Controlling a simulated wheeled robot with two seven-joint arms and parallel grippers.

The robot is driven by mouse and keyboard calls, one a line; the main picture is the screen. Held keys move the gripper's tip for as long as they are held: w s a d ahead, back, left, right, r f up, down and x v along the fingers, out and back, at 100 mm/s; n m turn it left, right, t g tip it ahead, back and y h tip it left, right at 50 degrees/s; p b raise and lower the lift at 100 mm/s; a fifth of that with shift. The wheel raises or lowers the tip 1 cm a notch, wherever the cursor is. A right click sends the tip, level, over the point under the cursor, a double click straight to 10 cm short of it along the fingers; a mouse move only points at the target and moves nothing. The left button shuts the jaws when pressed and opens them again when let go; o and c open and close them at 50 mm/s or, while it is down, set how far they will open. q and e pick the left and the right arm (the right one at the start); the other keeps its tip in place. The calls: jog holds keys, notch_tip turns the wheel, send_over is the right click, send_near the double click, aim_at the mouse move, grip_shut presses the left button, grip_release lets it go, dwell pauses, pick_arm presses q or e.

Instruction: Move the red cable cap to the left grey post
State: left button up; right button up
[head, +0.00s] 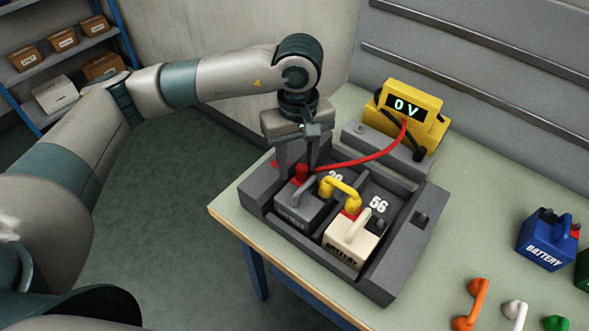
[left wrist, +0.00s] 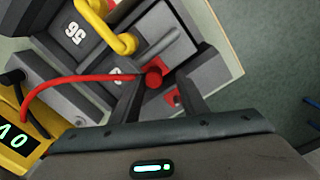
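The red cable cap (head: 302,171) is at the left rear of the grey battery (head: 302,207), joined by a red cable (head: 360,160) to the yellow meter (head: 412,110). Whether it is seated on a post is hidden. My left gripper (head: 297,173) points down with its fingers apart on either side of the cap. In the left wrist view the cap (left wrist: 153,77) is between the open fingers, nearer the left one, with a red square (left wrist: 171,98) beside it. My right gripper is not in view.
A grey tray (head: 402,262) holds the grey battery and a white battery (head: 350,242), with a yellow bridge (head: 343,188) between them. The meter reads 0 V. A blue battery (head: 545,250) and orange, white and green handles are at right. The table's left edge is close to the tray.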

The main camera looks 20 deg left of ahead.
aim_at(303, 166)
pick_arm(q)
jog(key=shift+d+f, duration=0.1)
jog(key=shift+f, duration=0.65)
grip_shut()
jog(key=shift+r, duration=0.15)
jog(key=shift+w+d+r+p, duration=0.15)
jog(key=shift+r+p, duration=0.1)
jog(key=shift+r, duration=0.7)
jog(key=shift+d+r+p, duration=0.15)
jog(key=shift+r+p, duration=0.1)
jog(key=shift+r, duration=0.65)
jog(key=shift+w+d+r+p, duration=0.15)
jog(key=shift+r+p, duration=0.1)
jog(key=shift+r, duration=0.7)
